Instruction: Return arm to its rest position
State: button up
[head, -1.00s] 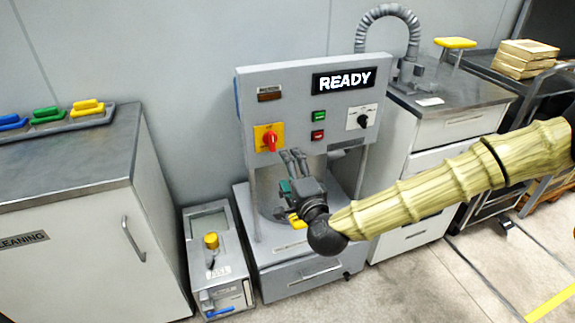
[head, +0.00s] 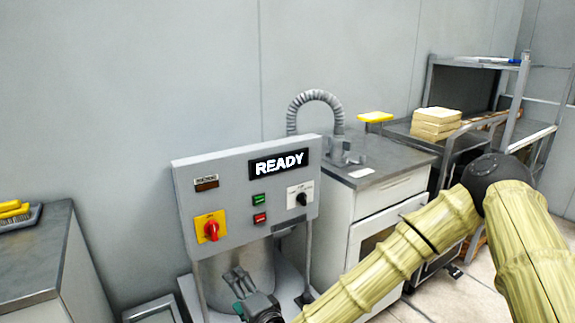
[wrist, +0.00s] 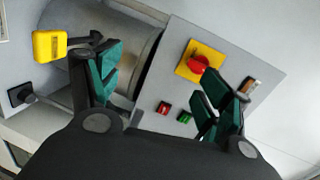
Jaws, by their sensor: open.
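My gripper (head: 240,284) is in front of the lower part of the roller sheeter (head: 190,180), below its control panel, in the head view. In the wrist view my gripper (wrist: 155,88) shows two green-padded fingers spread wide apart with nothing between them. The sheeter's panel carries a lit READY sign (head: 279,162), a red knob on a yellow plate (head: 211,228), a green button (head: 259,199), a red button (head: 260,218) and a black dial (head: 302,199). In the wrist view the red knob (wrist: 198,65) and a grey roller (wrist: 130,65) lie beyond the fingers.
A yellow block-like handle (wrist: 49,46) is left of the fingers in the wrist view. A grey-topped cabinet (head: 45,250) stands at left. At right are a counter with a flexible hose (head: 315,97) and a cart with stacked pale blocks (head: 437,119). Floor is open at lower right.

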jog(key=s+d+f+n+g+h+p, duration=0.2)
jog(key=s+d+f+n+g, duration=0.15)
jog(key=s+d+f, duration=0.55)
jog(key=s+d+f+n+g+h+p, duration=0.15)
jog(key=s+d+f+g, duration=0.25)
jog(key=s+f, duration=0.55)
jog(key=s+d+f+n+g+h+p, duration=0.1)
jog(key=s+d+f+n+g+h, duration=0.1)
jog(key=s+d, duration=0.6)
jog(key=s+d+f+n+g+h+p, duration=0.1)
jog(key=s+d, duration=0.7)
jog(key=d, duration=0.8)
notch_tip(320, 180, down, 4)
jog(key=n+g+h, duration=0.1)
jog(key=g+h, duration=0.1)
jog(key=h, duration=0.1)
jog(key=shift+s+f, duration=0.2)
jog(key=shift+s, duration=0.1)
jog(key=shift+c, duration=0.4)
